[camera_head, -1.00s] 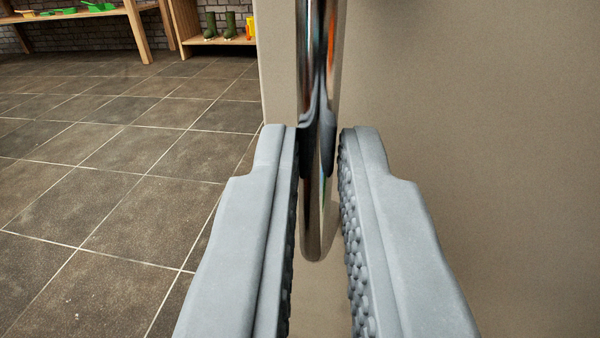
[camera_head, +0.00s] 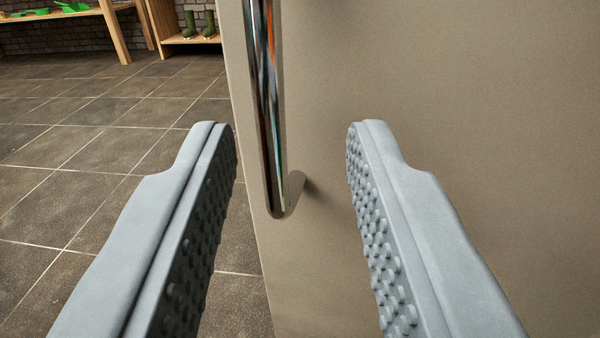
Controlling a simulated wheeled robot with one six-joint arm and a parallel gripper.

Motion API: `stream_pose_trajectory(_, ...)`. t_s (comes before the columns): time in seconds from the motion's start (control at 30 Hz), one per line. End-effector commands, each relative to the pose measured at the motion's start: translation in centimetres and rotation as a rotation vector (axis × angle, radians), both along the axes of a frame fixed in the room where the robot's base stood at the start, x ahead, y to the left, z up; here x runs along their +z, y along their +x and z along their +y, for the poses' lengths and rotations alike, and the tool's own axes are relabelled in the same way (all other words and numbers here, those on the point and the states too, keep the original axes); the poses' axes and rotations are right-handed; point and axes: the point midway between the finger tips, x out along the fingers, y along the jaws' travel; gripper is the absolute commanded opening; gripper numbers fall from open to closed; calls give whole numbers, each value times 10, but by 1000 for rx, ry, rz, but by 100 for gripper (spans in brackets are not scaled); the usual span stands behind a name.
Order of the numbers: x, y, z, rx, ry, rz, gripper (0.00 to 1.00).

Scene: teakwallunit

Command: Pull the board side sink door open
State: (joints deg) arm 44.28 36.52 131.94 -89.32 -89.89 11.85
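A beige door (camera_head: 430,90) fills the right of the view, its left edge standing out over the tiled floor. A shiny upright bar handle (camera_head: 268,110) is fixed near that edge; its lower end bends into the door. My gripper (camera_head: 290,130) is open wide, with one grey finger on each side of the handle's lower part. Neither finger appears to touch the bar, which is nearer the left finger. The handle's top and the rest of the door are out of view.
Dark tiled floor (camera_head: 70,160) lies open at the left. Wooden shelving (camera_head: 115,30) stands at the back against a brick wall, with green boots (camera_head: 199,25) and green items (camera_head: 72,7) on it.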

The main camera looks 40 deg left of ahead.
Motion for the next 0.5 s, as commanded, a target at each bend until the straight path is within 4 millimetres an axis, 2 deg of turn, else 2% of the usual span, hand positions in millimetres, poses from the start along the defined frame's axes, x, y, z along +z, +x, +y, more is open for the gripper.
stream_pose_trajectory(0.5, 0, -61, -64, -5, -1, -1, 32)
